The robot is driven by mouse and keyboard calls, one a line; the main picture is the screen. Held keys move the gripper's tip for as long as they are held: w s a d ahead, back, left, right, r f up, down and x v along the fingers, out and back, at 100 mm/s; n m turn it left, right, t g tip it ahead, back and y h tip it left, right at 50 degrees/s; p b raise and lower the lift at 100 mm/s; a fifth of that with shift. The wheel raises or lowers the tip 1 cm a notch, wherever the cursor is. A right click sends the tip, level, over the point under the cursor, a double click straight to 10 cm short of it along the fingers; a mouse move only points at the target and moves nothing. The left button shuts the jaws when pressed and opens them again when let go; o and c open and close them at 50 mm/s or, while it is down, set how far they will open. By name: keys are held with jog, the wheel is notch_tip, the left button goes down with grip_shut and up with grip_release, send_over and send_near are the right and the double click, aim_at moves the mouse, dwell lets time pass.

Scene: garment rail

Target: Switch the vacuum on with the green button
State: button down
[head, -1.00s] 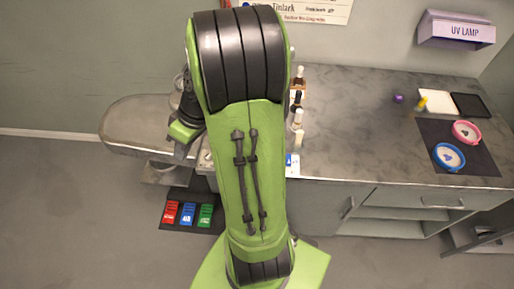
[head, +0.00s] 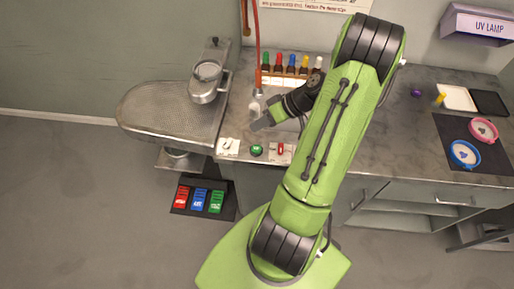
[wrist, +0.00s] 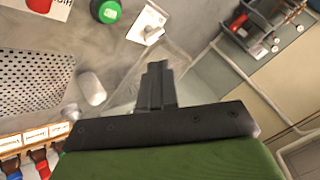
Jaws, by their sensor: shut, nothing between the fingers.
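The round green button (head: 256,150) sits at the front edge of the counter, between a white plate with a small lever (head: 229,146) and a red switch (head: 280,149). My gripper (head: 259,124) is shut and empty above the counter, just behind the green button in the head view. In the wrist view the narrow closed fingers (wrist: 158,80) point toward the top, and the green button (wrist: 106,11) shows at the top edge, to the left of the fingertips and apart from them. The white plate (wrist: 148,22) lies right of the button there.
Several coloured bottles (head: 290,65) stand at the back of the counter. A red hose (head: 257,45) hangs behind my gripper. A rounded metal board (head: 160,108) extends left, with a metal fixture (head: 207,85) beside it. Red, blue and green pedals (head: 199,200) lie on the floor.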

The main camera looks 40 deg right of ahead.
aim_at(259, 148)
notch_tip(259, 148, down, 8)
jog(key=b, duration=0.6)
jog(key=shift+f, duration=0.1)
dwell(1.5)
jog(key=shift+f+b, duration=0.4)
jog(key=shift+b, duration=0.05)
jog(key=shift+f+b, duration=0.4)
dwell(0.4)
jog(key=shift+r+p, duration=0.6)
jog(key=shift+r, duration=0.25)
notch_tip(259, 148, up, 5)
jog(key=p, duration=0.4)
jog(key=shift+r, duration=0.1)
